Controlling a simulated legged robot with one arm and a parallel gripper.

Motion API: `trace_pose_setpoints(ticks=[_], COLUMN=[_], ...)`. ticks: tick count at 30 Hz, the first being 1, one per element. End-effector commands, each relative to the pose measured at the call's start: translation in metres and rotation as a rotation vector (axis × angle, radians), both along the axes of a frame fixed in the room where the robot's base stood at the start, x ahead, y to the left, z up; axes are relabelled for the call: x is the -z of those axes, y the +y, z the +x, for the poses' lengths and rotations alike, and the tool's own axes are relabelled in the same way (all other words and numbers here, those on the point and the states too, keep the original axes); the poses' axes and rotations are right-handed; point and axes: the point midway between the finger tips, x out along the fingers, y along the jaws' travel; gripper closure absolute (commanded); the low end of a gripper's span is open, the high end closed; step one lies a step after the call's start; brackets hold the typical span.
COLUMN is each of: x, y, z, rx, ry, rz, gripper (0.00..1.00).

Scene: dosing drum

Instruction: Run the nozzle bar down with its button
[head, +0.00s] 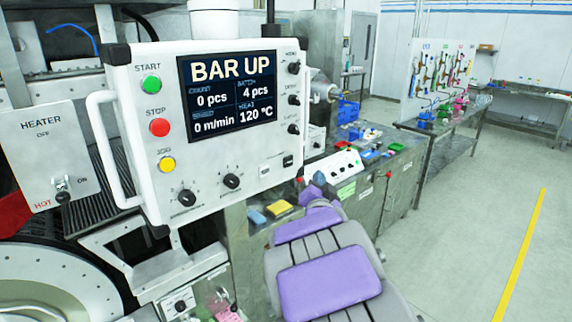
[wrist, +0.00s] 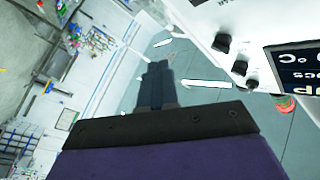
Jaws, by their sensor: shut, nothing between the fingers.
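The white control panel (head: 215,170) fills the upper left of the head view. Its screen (head: 227,88) reads BAR UP, 0 pcs, batch 4 pcs, 0 m/min and 120 °C. Green START (head: 150,86), red STOP (head: 159,127) and yellow JOG (head: 167,165) buttons run down its left side. Several black knobs are on the right and bottom. I cannot tell which control is the bar's button, nor pick out the nozzle bar. In the wrist view my gripper (wrist: 157,68) is shut and empty, apart from the panel's knobs (wrist: 240,67) and screen (wrist: 298,72).
A heater box (head: 42,150) with a toggle is left of the panel, and a white handle (head: 108,150) stands out from the panel's left edge. A steel bench (head: 385,185) with small coloured items lies behind. Open floor with a yellow line (head: 520,260) is at right.

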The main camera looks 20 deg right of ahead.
Motion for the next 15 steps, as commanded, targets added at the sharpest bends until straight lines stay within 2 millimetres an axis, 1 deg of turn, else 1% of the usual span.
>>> trace_pose_setpoints(ticks=[8, 11, 15], x=[0.0, 0.0, -0.001], y=[0.001, 0.003, 0.01], z=[0.003, 0.009, 0.026], rx=[0.0, -0.001, -0.004], ry=[0.001, 0.002, -0.001], rz=[-0.001, -0.003, -0.004], gripper=[1.0, 1.0, 1.0])
